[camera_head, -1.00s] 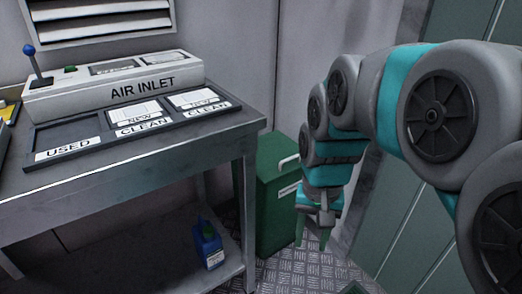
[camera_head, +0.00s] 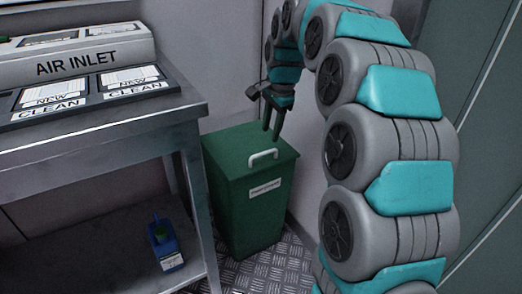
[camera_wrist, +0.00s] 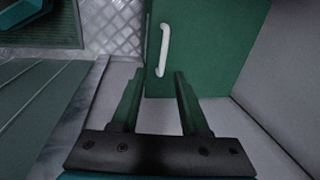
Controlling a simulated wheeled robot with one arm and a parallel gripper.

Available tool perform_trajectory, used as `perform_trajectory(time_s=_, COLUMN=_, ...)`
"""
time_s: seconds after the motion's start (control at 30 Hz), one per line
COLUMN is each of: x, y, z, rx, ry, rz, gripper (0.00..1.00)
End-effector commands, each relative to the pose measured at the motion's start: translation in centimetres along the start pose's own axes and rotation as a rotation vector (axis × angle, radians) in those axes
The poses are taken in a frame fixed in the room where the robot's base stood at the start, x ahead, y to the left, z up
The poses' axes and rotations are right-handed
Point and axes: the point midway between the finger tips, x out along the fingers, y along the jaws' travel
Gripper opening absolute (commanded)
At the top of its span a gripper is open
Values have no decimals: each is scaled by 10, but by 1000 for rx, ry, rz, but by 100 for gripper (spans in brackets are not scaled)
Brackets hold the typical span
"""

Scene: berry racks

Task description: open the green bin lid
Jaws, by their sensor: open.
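The green bin (camera_head: 250,205) stands on the floor to the right of the metal table. Its lid (camera_head: 235,150) is closed and carries a white handle (camera_head: 263,154) near the front edge. A white label is on the bin's front. My gripper (camera_head: 271,135) is open and empty, pointing down above the rear right part of the lid. In the wrist view the fingers (camera_wrist: 156,85) point toward the lid (camera_wrist: 215,45), with the white handle (camera_wrist: 164,50) just beyond the fingertips. The gripper appears apart from the handle.
The metal table (camera_head: 110,130) stands close on the bin's left, with an air inlet unit (camera_head: 75,65) and tray on top. A wall is close behind the bin. Patterned metal floor (camera_head: 275,270) is clear in front.

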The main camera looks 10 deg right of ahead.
Motion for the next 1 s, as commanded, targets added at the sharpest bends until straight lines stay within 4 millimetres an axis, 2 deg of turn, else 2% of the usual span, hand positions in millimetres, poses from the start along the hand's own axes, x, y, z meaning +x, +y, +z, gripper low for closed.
perform_trajectory(time_s=0.1, x=5, y=-7, z=-4, rx=29, ry=2, rz=-7, gripper=45)
perform_trajectory(time_s=0.27, x=15, y=-8, z=-4, rx=34, ry=2, rz=-8, gripper=45)
perform_trajectory(time_s=0.7, x=75, y=-7, z=-4, rx=32, ry=2, rz=-6, gripper=45)
perform_trajectory(time_s=1.0, x=80, y=-8, z=-5, rx=32, ry=4, rz=-9, gripper=45)
